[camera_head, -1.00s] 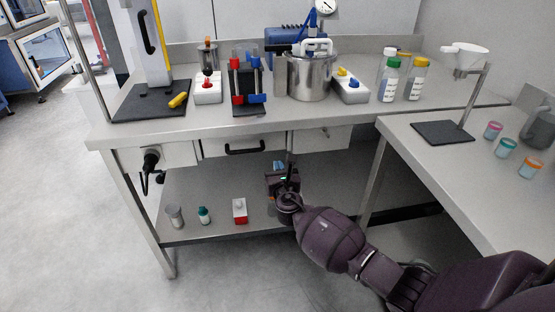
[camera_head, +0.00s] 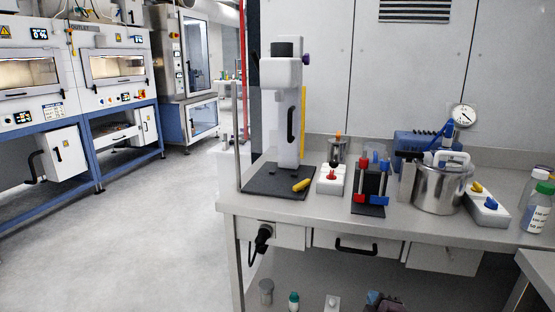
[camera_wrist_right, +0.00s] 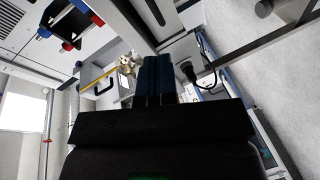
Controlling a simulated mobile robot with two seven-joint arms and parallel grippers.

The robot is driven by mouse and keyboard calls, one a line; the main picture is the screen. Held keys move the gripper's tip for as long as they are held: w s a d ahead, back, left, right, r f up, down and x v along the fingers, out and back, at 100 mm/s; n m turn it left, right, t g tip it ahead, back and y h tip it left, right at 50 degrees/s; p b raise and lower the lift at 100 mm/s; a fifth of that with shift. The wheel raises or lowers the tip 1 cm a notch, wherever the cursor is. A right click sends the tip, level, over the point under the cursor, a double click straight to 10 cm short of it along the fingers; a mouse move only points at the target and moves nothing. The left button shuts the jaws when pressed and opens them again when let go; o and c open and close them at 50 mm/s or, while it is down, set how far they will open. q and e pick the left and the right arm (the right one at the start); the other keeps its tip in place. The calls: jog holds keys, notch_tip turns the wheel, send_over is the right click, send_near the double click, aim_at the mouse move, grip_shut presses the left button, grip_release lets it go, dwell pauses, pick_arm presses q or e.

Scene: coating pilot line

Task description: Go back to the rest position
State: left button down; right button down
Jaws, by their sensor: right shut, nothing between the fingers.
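My right gripper (camera_head: 374,297) shows only in part at the bottom edge of the head view, below the bench (camera_head: 305,208) and in front of its lower shelf space. In the right wrist view its blue fingers (camera_wrist_right: 155,78) are together with nothing between them. The wrist view looks up past the fingers at the bench's underside and a drawer front. My left gripper is in neither view.
The bench top holds a white column device (camera_head: 283,110), a red-and-blue rack (camera_head: 371,185) and a steel pot (camera_head: 438,188). Small containers, including a teal-capped bottle (camera_head: 293,302), stand below. Ovens (camera_head: 110,65) are at left; the floor (camera_head: 150,225) between is clear.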

jog(key=s+d+f+m+g, duration=0.1)
jog(key=s+f+m, duration=0.2)
jog(key=s, duration=0.8)
jog(key=s+d+f+m+g+p, duration=0.1)
jog(key=s+m, duration=0.4)
jog(key=s, duration=0.7)
jog(key=s+d+f+m+g+p, duration=0.1)
jog(key=s+f+m, duration=0.4)
jog(key=s, duration=0.7)
jog(key=shift+g+y, duration=0.3)
jog(key=shift+g, duration=0.6)
